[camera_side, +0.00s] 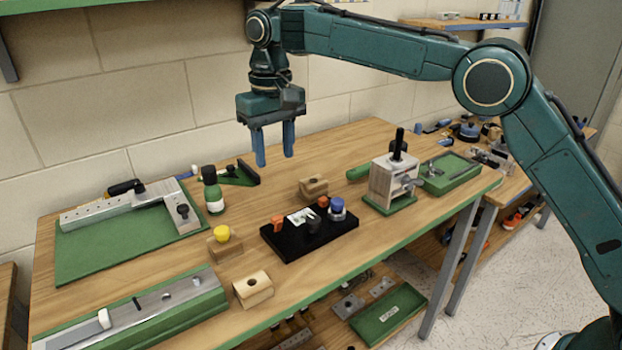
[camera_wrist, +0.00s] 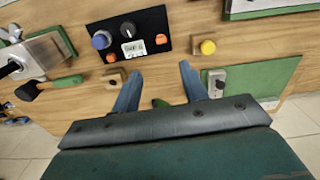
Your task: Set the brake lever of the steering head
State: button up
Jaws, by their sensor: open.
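My gripper (camera_side: 275,160) is open and empty, its two blue fingers pointing down well above the table. In the wrist view its fingers (camera_wrist: 160,72) frame bare wood. A pale block fixture (camera_side: 392,182) on a green base, with an upright black handle (camera_side: 398,143) and a grey part on its side, stands at the table's right; it also shows at the left of the wrist view (camera_wrist: 32,58). A black plate (camera_side: 280,243) carries a blue knob (camera_side: 337,206), a black knob and orange parts. No label tells me which is the steering head or its brake lever.
A small wooden block (camera_side: 313,187) stands below and right of my gripper. A green bottle (camera_side: 212,190), a yellow-topped block (camera_side: 221,243) and a pale drilled block (camera_side: 253,289) stand left. A green tray (camera_side: 450,176) lies right. The air around my gripper is clear.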

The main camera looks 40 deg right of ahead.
aim_at(277, 217)
jog(key=shift+w+a+f, duration=0.15)
jog(key=shift+a+f, duration=0.05)
jog(key=shift+f, duration=0.05)
jog(key=shift+f, duration=0.1)
jog(key=shift+f, duration=6.8)
jog(key=shift+c, duration=0.2)
grip_shut()
